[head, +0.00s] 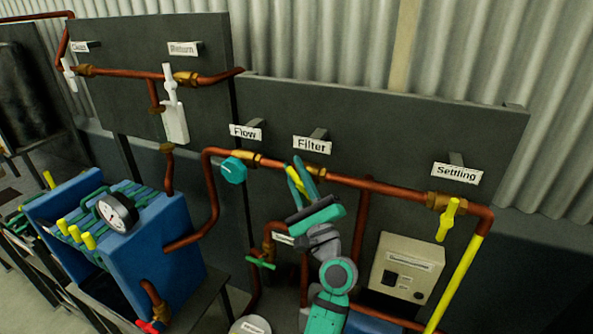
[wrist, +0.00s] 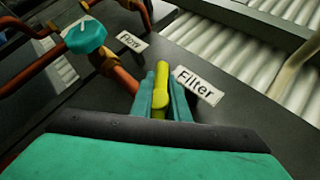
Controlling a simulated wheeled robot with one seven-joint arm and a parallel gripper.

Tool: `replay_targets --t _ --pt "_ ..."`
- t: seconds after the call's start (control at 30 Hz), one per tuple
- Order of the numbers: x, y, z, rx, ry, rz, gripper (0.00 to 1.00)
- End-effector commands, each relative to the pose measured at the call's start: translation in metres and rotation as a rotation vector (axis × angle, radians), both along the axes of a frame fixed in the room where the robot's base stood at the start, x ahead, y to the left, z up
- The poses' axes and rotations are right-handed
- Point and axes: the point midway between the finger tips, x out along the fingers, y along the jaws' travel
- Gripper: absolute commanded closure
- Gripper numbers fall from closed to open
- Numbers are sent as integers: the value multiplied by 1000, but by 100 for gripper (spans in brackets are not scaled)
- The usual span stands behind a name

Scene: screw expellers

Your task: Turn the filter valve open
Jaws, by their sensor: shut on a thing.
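The filter valve's yellow handle (head: 294,181) is on the copper pipe below the "Filter" sign (head: 312,145). My gripper (head: 303,172) is shut on this handle, with one teal finger on each side. In the wrist view the yellow handle (wrist: 160,90) stands between the two fingers of my gripper (wrist: 163,88), its rounded top showing. In the head view the handle looks tilted, and the fingers partly hide it. The valve body is mostly hidden behind my gripper.
A teal knob (head: 233,170) sits left under the "Flow" sign (head: 246,132). The yellow settling valve handle (head: 447,219) hangs at the right. A blue filter press (head: 165,235) with a gauge (head: 117,212) stands at the left. A dark panel (head: 400,135) backs the pipes.

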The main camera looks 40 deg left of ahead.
Motion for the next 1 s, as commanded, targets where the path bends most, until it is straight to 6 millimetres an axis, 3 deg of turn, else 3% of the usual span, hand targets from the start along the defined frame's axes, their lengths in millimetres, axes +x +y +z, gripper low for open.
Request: replay_targets --t 0.6,1.0 --pt "-3 11 -18 -553 -130 5 100" --pt "-3 12 -28 -802 -186 10 100"
